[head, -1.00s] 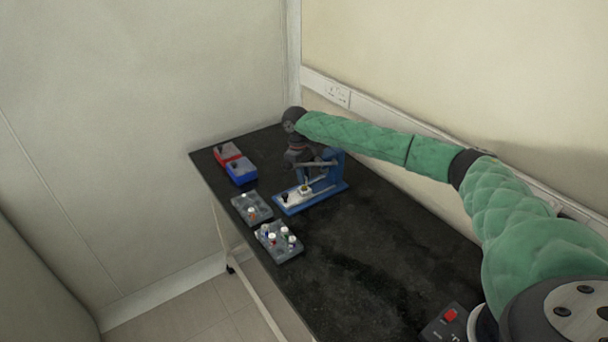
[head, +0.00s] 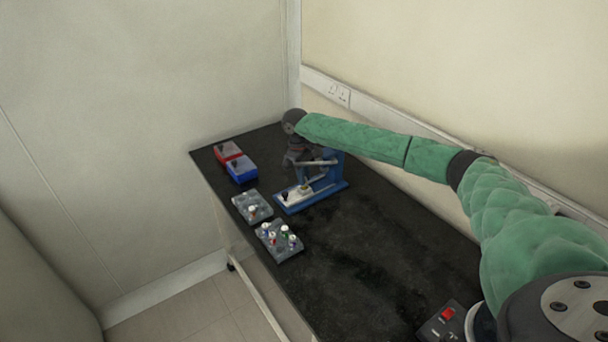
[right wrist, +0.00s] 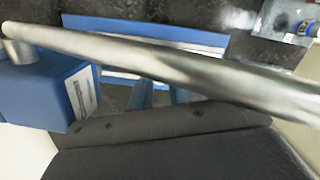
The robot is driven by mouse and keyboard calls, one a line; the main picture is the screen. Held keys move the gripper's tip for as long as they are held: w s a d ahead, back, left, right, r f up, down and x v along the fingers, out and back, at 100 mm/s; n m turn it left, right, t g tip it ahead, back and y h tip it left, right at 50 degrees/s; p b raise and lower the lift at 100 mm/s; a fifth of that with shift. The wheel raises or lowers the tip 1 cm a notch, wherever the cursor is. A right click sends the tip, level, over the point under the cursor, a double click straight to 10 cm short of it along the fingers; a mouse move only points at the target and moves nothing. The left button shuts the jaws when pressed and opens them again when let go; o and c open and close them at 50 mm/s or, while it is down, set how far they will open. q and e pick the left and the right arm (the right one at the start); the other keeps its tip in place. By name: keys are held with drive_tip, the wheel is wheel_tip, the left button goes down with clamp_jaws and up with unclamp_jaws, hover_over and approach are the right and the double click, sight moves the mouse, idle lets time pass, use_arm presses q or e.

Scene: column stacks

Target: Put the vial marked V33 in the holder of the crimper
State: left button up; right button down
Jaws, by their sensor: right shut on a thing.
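The crimper (head: 333,184) stands on the table with a blue base, a pale plate and a blue upright. Its silver lever (right wrist: 150,65) crosses the right wrist view, close to the camera. My right gripper (head: 301,163) is over the crimper and shut on this lever; its fingertips are not clear. The holder area (head: 305,188) on the plate is small in the head view, and I cannot tell what sits in it. No V33 mark is readable. My left gripper is out of view.
A red box (head: 228,151) and a blue box (head: 242,171) sit at the table's far left. A control box with a red button (head: 447,313) is at the near right. The dark table (head: 350,265) is clear in the middle. A wall runs behind my right arm.

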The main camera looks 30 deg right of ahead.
drive_tip(key=shift+f+p, duration=0.45)
drive_tip(key=shift+f, duration=0.05)
idle(0.4)
drive_tip(key=c, duration=0.9)
unclamp_jaws()
drive_tip(key=shift+r, duration=0.1)
drive_tip(key=shift+r+p, duration=2.75)
drive_tip(key=shift+r, duration=0.15)
